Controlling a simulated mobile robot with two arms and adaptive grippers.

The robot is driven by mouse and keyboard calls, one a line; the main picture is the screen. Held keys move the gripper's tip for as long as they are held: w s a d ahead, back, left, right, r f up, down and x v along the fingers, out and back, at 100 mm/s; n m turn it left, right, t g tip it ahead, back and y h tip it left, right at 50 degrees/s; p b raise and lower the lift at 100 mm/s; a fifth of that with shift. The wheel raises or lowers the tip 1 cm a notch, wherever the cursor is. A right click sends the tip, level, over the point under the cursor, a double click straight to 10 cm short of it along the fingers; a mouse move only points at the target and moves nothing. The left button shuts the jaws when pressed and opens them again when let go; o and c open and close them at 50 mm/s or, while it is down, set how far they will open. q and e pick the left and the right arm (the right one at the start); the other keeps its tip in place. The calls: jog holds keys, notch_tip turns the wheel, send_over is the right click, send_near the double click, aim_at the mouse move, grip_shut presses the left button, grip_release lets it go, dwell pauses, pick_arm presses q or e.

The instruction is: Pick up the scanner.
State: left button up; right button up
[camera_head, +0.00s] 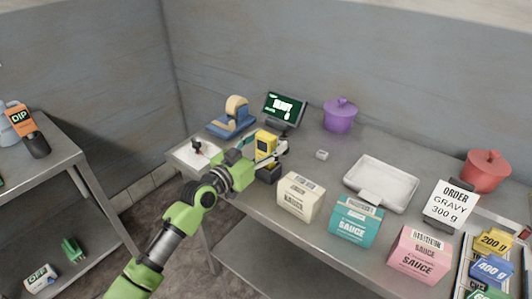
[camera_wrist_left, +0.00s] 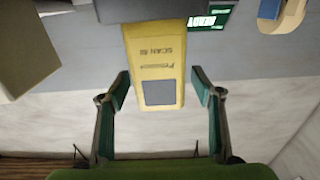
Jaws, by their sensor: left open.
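The scanner (camera_head: 265,143) is yellow with a dark panel and stands upright in a dark holder (camera_head: 269,172) near the left end of the steel table. In the left wrist view the scanner (camera_wrist_left: 155,65) shows its printed face between the two fingers. My left gripper (camera_head: 268,152) is at the scanner, partly hiding it in the head view. In the wrist view my left gripper (camera_wrist_left: 163,88) is open, with one finger on each side of the scanner and a visible gap at each side. My right gripper is not in view.
A tape dispenser (camera_head: 234,117) and a lit screen (camera_head: 284,108) stand behind the scanner. A cream box (camera_head: 301,197) and a teal sauce box (camera_head: 355,221) stand to its right. A purple pot (camera_head: 340,115) is at the back, and a white tray (camera_head: 381,183) lies further right.

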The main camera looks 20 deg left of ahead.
pick_arm(q)
jog(key=c, duration=1.4)
jog(key=shift+r, duration=0.1)
jog(key=shift+r, duration=0.15)
